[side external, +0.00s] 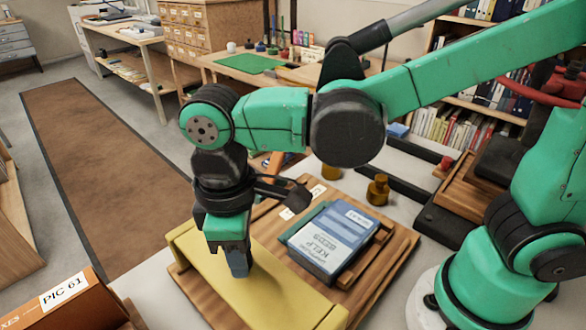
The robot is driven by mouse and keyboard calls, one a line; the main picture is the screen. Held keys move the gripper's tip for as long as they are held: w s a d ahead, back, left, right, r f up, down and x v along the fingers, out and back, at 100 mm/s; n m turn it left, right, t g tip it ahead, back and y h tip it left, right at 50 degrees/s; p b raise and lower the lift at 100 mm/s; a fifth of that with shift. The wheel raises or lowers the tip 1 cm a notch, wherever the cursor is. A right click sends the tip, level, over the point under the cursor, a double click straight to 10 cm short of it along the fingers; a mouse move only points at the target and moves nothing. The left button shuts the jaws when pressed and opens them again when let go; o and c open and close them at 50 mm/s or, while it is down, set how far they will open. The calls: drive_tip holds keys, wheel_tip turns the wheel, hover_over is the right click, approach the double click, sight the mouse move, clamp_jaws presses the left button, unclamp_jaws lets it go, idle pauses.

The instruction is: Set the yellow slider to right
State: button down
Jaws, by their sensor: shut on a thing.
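The yellow slider (279,298) is a long, flat yellow piece lying along the near left side of a wooden board (372,270). My gripper (239,272) points down over the slider's middle with its fingertips at the yellow surface. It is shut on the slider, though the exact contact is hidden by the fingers. A blue and grey book labelled KELP (333,239) lies on the board to the right of the slider.
Brass-coloured weights (377,190) stand behind the board, near small white labels. A brown carpet runner (95,170) covers the floor at left.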

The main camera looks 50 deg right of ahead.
drive_tip(key=c, duration=0.6)
unclamp_jaws()
drive_tip(key=shift+a, duration=0.2)
drive_tip(key=shift+o, duration=0.2)
drive_tip(key=shift+r, duration=2.8)
drive_tip(key=w+d+f+m+t, duration=0.2)
drive_tip(key=d+m+t, duration=0.5)
drive_tip(key=d, duration=1.1)
drive_tip(key=shift+f+m, duration=0.65)
drive_tip(key=shift+m, duration=0.35)
